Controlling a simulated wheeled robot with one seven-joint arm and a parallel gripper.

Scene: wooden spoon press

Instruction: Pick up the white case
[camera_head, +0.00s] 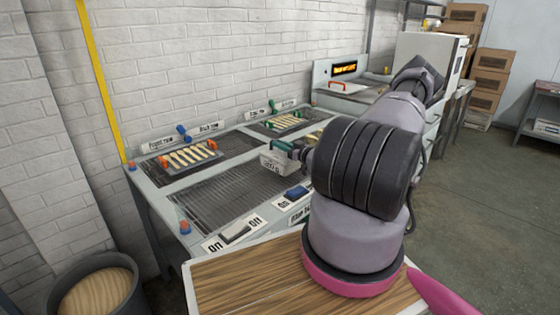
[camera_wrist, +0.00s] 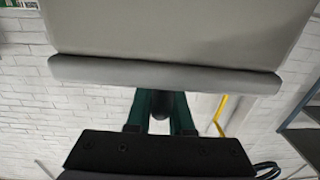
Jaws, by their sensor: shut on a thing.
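The white case (camera_head: 276,162), a small pale box with dark lettering on its side, is in the head view over the back right of the near dark mesh panel. In the wrist view the case (camera_wrist: 180,30) fills the top as a large light grey shape with a rounded lip. My gripper (camera_head: 284,148) has green fingers and is shut on the case at its upper edge. The fingers also show in the wrist view (camera_wrist: 160,98), reaching up to the lip. The case appears lifted, but its gap to the bench is hard to judge. My arm hides the area to its right.
The bench has a tray of wooden sticks (camera_head: 188,157) at left and a similar tray (camera_head: 284,122) behind. A black-and-white switch (camera_head: 235,233) and a blue switch (camera_head: 297,192) line its front. A wooden tabletop (camera_head: 240,279) and a bin (camera_head: 97,290) are nearer.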

